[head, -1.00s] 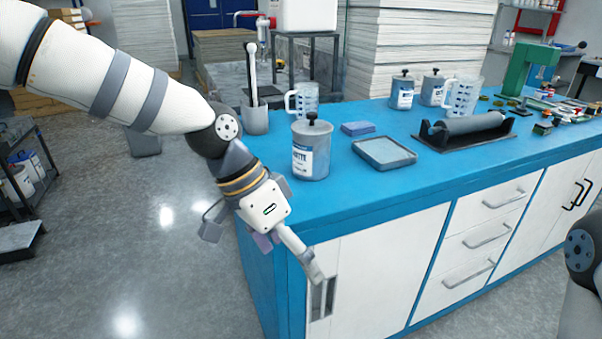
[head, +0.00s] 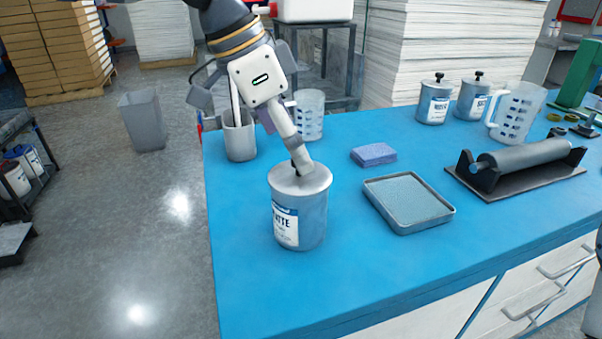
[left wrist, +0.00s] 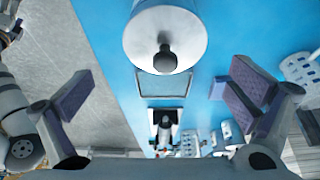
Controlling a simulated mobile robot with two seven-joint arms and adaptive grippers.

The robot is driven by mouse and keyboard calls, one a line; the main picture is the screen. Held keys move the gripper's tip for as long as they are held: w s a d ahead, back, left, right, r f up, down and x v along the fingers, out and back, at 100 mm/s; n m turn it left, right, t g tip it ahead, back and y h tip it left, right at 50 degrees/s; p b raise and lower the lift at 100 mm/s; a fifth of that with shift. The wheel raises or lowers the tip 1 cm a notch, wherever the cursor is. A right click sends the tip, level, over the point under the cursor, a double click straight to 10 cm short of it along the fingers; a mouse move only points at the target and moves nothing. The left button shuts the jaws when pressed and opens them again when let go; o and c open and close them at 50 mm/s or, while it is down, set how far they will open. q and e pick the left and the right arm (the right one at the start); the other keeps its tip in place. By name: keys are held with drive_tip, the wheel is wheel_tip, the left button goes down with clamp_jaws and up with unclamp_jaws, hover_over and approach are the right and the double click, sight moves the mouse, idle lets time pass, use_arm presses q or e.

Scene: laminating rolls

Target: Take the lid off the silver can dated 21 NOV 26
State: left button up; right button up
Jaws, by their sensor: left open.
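A silver can (head: 312,220) with a flat lid (head: 312,182) and a black knob (head: 296,168) stands upright at the near left of the blue bench. Its label is turned partly away and no date can be read. Two similar silver cans (head: 434,103) (head: 471,97) stand at the back right; their dates are too small to read. My left gripper (head: 288,145) is open and empty, just above and behind the near can's lid. In the left wrist view the lid and knob (left wrist: 167,58) lie ahead between the spread fingers (left wrist: 162,85). My right gripper is out of view.
A shallow grey tray (head: 408,203), a blue sponge (head: 373,154) and a roller on a stand (head: 528,160) lie right of the can. A grey cup (head: 240,143) and a clear measuring jug (head: 309,118) stand behind. The bench front is clear.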

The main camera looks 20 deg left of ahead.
use_arm(q)
drive_tip(key=x, duration=0.5)
drive_tip(key=shift+w+a+f, duration=0.2)
drive_tip(key=shift+r, duration=0.1)
drive_tip(key=c, duration=0.9)
